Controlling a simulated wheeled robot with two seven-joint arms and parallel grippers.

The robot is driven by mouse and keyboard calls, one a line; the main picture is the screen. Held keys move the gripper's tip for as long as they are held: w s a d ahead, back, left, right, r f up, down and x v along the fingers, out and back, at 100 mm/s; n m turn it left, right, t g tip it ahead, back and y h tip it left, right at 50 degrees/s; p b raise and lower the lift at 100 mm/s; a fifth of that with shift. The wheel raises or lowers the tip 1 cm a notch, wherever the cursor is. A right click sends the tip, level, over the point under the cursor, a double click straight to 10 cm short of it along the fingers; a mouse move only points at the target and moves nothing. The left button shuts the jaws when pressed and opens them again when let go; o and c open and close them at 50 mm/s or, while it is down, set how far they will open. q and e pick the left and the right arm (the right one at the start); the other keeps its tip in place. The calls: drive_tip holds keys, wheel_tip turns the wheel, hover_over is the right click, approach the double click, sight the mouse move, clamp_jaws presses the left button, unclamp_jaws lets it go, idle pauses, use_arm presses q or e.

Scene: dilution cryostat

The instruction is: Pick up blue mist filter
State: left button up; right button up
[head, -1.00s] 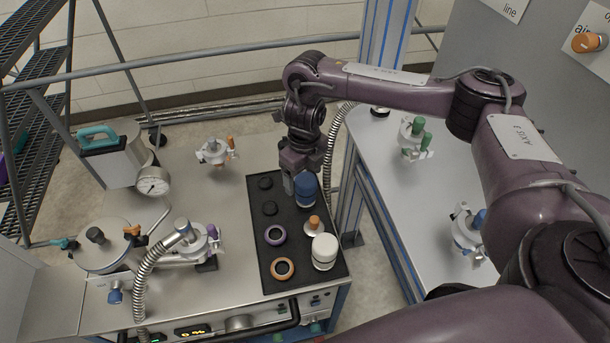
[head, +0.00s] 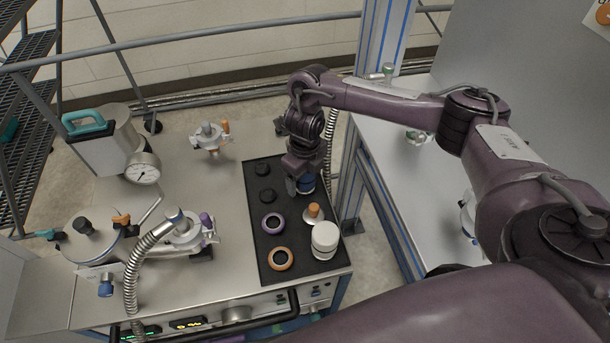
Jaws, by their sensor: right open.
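The blue mist filter (head: 308,184) is a short blue cylinder standing at the right edge of the black mat (head: 262,237), toward its far end. My right gripper (head: 300,186) is at the filter from above, pointing down, and covers part of its top and left side. The jaws are open; whether a finger touches the filter is hidden. My left gripper is not in view.
The mat also holds a white canister (head: 324,240), an orange-topped piece (head: 313,212), a purple ring (head: 273,223), an orange ring (head: 281,259) and two black caps. Left are a hose (head: 135,270) and a gauge (head: 143,169). A blue-striped post (head: 372,110) stands close right of the mat.

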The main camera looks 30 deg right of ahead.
drive_tip(key=shift+f, duration=0.25)
drive_tip(key=c, duration=1.2)
drive_tip(key=shift+r+p, duration=2.45)
drive_tip(key=shift+r, duration=7.6)
